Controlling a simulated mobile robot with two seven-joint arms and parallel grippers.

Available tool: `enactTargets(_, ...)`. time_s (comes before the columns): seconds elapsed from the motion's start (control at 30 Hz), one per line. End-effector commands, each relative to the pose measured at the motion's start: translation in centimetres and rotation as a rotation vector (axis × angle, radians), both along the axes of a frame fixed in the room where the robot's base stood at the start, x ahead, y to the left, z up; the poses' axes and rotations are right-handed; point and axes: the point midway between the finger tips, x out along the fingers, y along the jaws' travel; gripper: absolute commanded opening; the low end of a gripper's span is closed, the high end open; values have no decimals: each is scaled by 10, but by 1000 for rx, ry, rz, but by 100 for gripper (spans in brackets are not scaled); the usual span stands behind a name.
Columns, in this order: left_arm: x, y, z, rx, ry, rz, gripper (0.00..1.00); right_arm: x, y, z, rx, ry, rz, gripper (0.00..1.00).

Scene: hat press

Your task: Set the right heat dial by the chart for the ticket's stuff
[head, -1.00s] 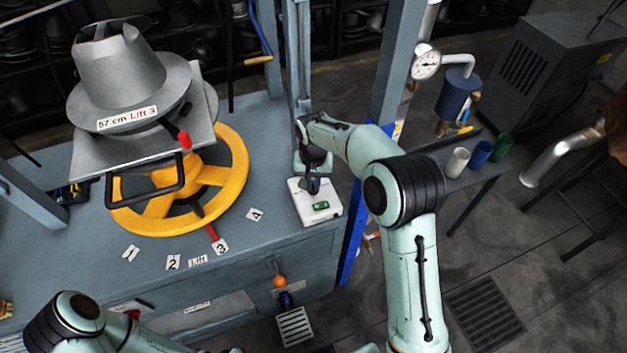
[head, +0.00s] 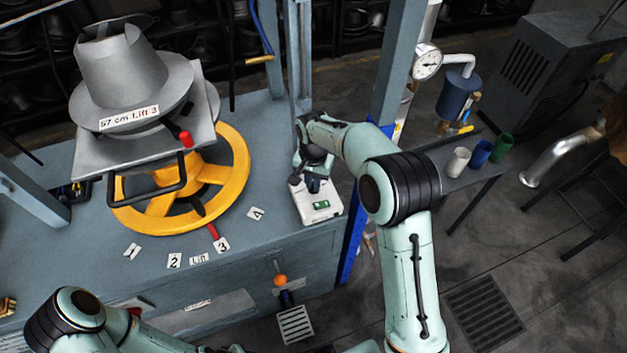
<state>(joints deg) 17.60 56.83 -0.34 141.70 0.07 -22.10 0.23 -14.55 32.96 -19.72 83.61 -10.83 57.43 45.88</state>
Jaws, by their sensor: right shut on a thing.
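A white box with a small green display (head: 321,205) stands at the right end of the blue-grey bench. My right gripper (head: 313,186) comes down over the back of this box, shut on a dark knob that looks like the heat dial; the arm hides most of it. The dial's marks and the display's reading are too small to tell. My left arm shows at the bottom left, but its gripper is not in view.
A grey hat block (head: 135,75) labelled "57 cm Lift 3" stands on a plate above a yellow handwheel (head: 235,165). Number cards 1 to 4 lie around the wheel. A blue-grey post (head: 385,90) rises close to my right arm. Coloured cups (head: 480,153) stand at right.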

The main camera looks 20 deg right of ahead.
Motion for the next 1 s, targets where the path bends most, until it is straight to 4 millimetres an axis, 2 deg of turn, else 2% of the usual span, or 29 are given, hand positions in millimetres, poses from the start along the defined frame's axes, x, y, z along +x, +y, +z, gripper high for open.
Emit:
enactTargets(0.07,0,0,0,0,0,0,43,1,0,0,-1,-2,1,0)
enactTargets(0.1,0,0,0,0,0,0,43,0,0,0,-1,-2,1,22)
enactTargets(0.17,0,0,0,0,0,0,43,0,0,0,-1,-2,1,38)
enactTargets(0.43,0,0,0,0,0,0,43,0,0,0,-1,-1,1,38)
enactTargets(0.57,1,0,1,0,-1,0,43,1,0,9,0,-3,1,38)
enactTargets(0.67,2,0,3,0,-2,0,43,1,0,24,1,-5,1,38)
enactTargets(1.0,12,0,15,0,-13,0,43,2,0,101,1,-6,1,38)
